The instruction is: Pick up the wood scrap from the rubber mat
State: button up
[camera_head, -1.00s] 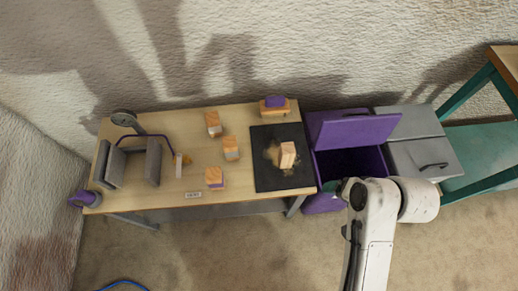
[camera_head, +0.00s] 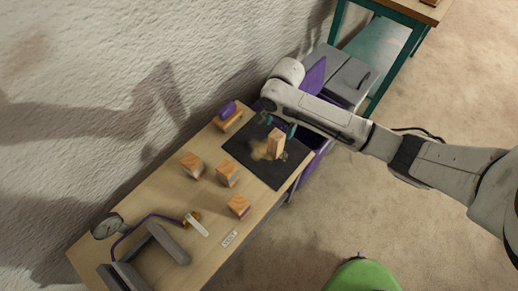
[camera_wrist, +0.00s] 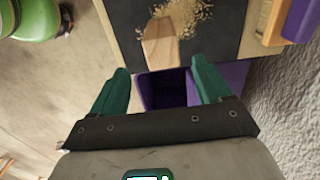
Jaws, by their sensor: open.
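The wood scrap (camera_head: 276,142) is a light tan block on the black rubber mat (camera_head: 277,175), with sawdust spread beside it. My gripper (camera_head: 280,124) is over the mat's far right side, close to the scrap, with teal fingers. In the wrist view the scrap (camera_wrist: 160,45) lies just beyond the fingertips, roughly centred between them. My gripper (camera_wrist: 160,67) is open there, with nothing between its fingers. The mat (camera_wrist: 228,28) also shows around the scrap. The height of the fingers above the mat is hard to tell.
Several wood blocks (camera_head: 228,174) stand on the bench left of the mat. A purple-topped piece (camera_head: 228,111) sits at the back edge.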

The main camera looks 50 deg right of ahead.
aim_at(276, 142)
jog(key=f, duration=1)
jog(key=shift+w+a+f, duration=0.15)
jog(key=shift+a+f, duration=0.05)
jog(key=shift+f, duration=0.15)
jog(key=c, duration=1.1)
jog(key=shift+r, duration=0.1)
